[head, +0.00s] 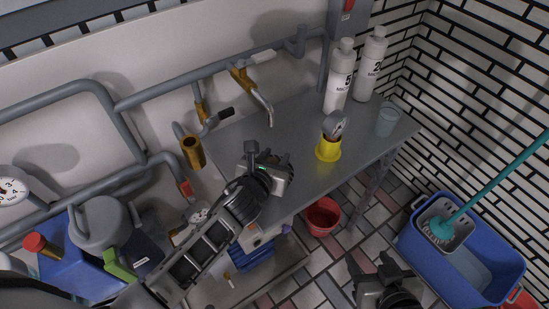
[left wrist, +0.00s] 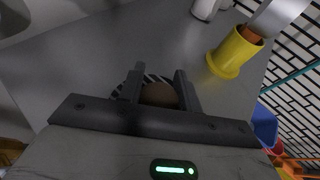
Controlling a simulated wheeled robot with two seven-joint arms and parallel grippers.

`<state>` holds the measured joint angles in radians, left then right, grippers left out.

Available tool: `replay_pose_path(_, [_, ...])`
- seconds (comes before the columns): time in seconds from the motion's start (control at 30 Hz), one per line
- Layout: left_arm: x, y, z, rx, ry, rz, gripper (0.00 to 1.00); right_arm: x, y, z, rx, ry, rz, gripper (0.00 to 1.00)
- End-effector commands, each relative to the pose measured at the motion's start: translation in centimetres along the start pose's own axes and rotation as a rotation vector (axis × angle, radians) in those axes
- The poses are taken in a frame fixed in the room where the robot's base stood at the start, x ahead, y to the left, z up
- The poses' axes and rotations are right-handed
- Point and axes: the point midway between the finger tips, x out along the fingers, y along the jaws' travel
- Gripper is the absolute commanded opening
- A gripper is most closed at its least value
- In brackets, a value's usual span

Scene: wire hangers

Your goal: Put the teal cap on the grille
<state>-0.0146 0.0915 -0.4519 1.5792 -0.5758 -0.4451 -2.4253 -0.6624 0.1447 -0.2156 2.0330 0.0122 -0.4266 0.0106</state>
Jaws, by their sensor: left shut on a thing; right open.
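My left gripper (head: 269,168) is low over the grey metal table, near its front left part. In the left wrist view its fingers (left wrist: 159,88) are shut on a round, dull brown thing (left wrist: 159,95), mostly hidden between them. No clearly teal cap shows; this held thing's colour looks brown in shadow. A dark round piece with pale stripes (left wrist: 122,89), perhaps the grille, shows just beyond the fingers. I cannot tell whether the held thing touches it. My right gripper (head: 375,268) is open and empty, low in front of the table, over the floor.
A yellow holder (head: 327,151) with a grey-topped thing in it, two white bottles (head: 338,92) and a translucent cup (head: 388,121) stand on the table's right part. A brass tap (head: 252,82) overhangs its back. A blue mop bucket (head: 480,270) stands on the floor at right.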

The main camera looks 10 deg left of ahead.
Motion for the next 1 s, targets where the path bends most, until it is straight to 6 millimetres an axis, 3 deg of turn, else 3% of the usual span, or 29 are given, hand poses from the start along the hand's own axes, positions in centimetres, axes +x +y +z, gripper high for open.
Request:
replay_pose_path(0.1, [0.2,0.0,-0.4,0.001,0.000,0.000,0.13,0.1,0.0,0.2,0.000,0.000,0.000,0.59])
replay_pose_path(0.13, [0.1,0.0,-0.2,0.000,0.000,0.000,0.42,0.1,0.0,0.1,0.000,0.000,0.000,0.59])
replay_pose_path(0.2, [0.1,0.0,-0.2,0.000,0.000,0.000,0.56,0.1,0.0,0.1,-0.001,0.000,0.001,0.59])
replay_pose_path(0.57, [-0.3,0.0,0.1,0.001,0.000,0.000,0.56,0.0,0.1,-0.1,-0.002,0.000,0.002,0.59])
replay_pose_path(1.0, [-8.9,0.0,0.0,0.002,0.001,0.000,0.56,-0.2,0.3,-0.2,-0.006,-0.010,0.008,0.59])
